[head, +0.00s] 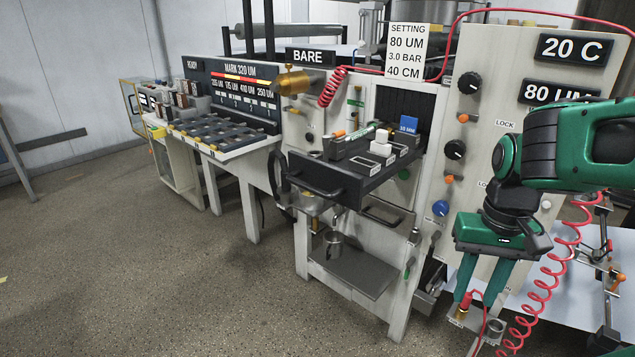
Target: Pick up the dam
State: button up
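No part in view is labelled as the dam, and I cannot tell for certain which one it is. A dark pull-out tray (345,178) in the middle of the machine carries several small parts. On it are a white stepped block (381,144), a dark holder (334,150) with a pen-like green and white stick (361,133), and a small upright blue piece (408,125) with unclear lettering. My gripper (478,300) points down at the lower right, in front of the machine's panel.
A control panel (480,150) with knobs stands behind my arm. A coiled red hose (540,290) hangs beside my gripper, over a pale table (575,300). A rack table (225,140) with small compartments stands left. Floor at left is clear.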

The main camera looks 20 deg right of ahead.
aim_at(380, 146)
jog(key=z, duration=0.1)
jog(key=k, duration=0.75)
jog(key=z, duration=0.65)
jog(key=i, duration=1)
